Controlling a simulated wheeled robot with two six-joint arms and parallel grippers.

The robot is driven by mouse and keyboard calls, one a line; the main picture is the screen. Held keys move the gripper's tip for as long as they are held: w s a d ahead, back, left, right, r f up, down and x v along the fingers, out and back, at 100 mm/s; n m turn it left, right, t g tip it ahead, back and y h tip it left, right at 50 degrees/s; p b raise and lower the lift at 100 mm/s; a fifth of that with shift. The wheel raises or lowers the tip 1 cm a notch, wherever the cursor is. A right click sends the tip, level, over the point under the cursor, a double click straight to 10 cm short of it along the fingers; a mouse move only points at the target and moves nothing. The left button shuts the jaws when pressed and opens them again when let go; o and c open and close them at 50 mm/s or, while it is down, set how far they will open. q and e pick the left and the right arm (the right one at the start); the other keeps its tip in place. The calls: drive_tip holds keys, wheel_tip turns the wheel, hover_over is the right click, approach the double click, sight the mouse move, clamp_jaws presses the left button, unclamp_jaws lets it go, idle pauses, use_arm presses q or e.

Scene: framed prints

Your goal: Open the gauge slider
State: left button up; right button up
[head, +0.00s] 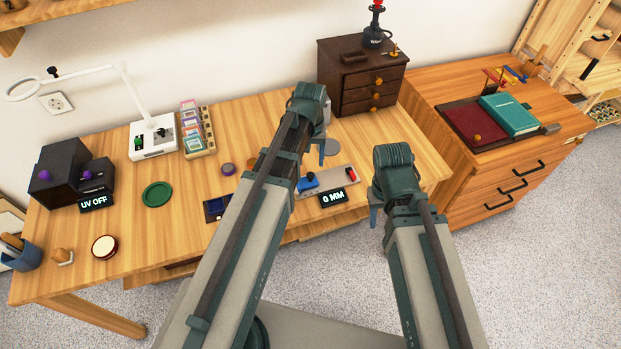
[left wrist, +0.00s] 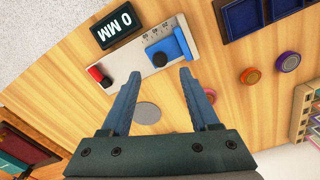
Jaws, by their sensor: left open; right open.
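The gauge is a light grey plate (head: 333,183) on the desk's front part, with a blue slider (head: 308,182) at its left end and a red piece (head: 351,174) at its right. Its display (head: 333,197) reads "0 MM".
A grey disc (head: 330,147) lies behind the gauge. A dark blue tray (head: 216,208) and purple disc (head: 228,169) lie to the left. A brown drawer box (head: 345,75) stands at the back, a drawer cabinet (head: 510,180) to the right. Bare desk lies around the green disc (head: 157,194).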

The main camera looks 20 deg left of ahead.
sight(310, 175)
use_arm(q)
wheel_tip(310, 175, down, 6)
drive_tip(key=b, duration=0.5)
drive_tip(key=shift+f, duration=0.15)
clamp_jaws()
idle(1.1)
